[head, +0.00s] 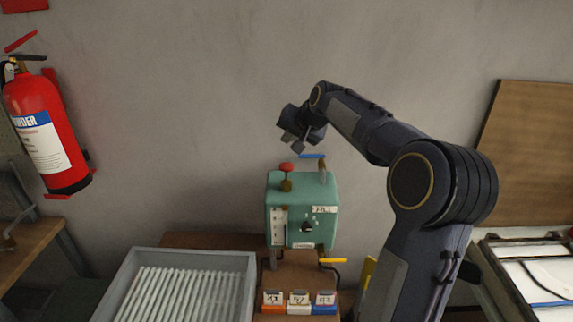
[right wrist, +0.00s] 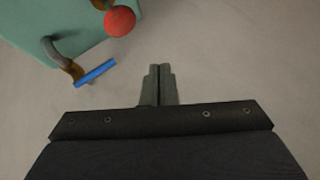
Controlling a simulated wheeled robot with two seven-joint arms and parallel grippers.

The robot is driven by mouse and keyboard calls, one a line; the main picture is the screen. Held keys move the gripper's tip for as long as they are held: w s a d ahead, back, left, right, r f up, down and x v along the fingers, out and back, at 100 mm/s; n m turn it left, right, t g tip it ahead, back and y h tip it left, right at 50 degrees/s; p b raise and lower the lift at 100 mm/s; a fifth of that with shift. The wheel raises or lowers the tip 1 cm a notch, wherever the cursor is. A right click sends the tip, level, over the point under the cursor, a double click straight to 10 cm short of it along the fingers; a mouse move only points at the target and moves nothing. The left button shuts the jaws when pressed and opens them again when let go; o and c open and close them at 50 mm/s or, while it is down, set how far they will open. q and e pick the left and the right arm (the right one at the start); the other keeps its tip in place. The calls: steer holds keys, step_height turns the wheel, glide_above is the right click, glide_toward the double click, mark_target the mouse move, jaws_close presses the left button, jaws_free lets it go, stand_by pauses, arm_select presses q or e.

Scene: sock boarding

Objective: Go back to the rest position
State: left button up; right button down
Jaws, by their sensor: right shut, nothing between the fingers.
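My right gripper (head: 292,144) is raised above the green machine box (head: 302,190), near the wall. In the right wrist view its two fingers (right wrist: 158,80) are together with nothing between them. On top of the box are a red knob (head: 286,167) and a blue-handled lever (head: 312,156). The right wrist view also shows the red knob (right wrist: 120,21) and the blue handle (right wrist: 96,73), both apart from the fingers. My left gripper is not in view.
A grey tray of white rods (head: 248,290) stands at the front left. Small labelled blocks (head: 298,304) sit before the box. A fire extinguisher (head: 45,130) hangs on the left wall. A brown board (head: 530,150) and a white-topped bench (head: 520,280) are on the right.

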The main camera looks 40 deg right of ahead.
stand_by(0.4)
steer(key=s+a+f+n+g+y+b, duration=0.1)
steer(key=s+a+f+n, duration=0.15)
steer(key=s+a, duration=0.55)
steer(key=s+a+f+n+y+b, duration=0.2)
steer(key=s+a+f, duration=0.1)
steer(key=s+a, duration=0.55)
steer(key=s+a+f+n+g, duration=0.1)
steer(key=s+a+f+n, duration=0.1)
steer(key=s+a+f, duration=0.3)
steer(key=s+a+f+n+g+y+b, duration=0.1)
steer(key=s+a+f, duration=0.4)
steer(key=s, duration=0.5)
step_height(320, 180, down, 3)
steer(key=shift+s+a+r+n+g, duration=0.2)
steer(key=shift+s+n+g, duration=0.05)
steer(key=shift+n+g, duration=0.1)
steer(key=c, duration=2.2)
jaws_free()
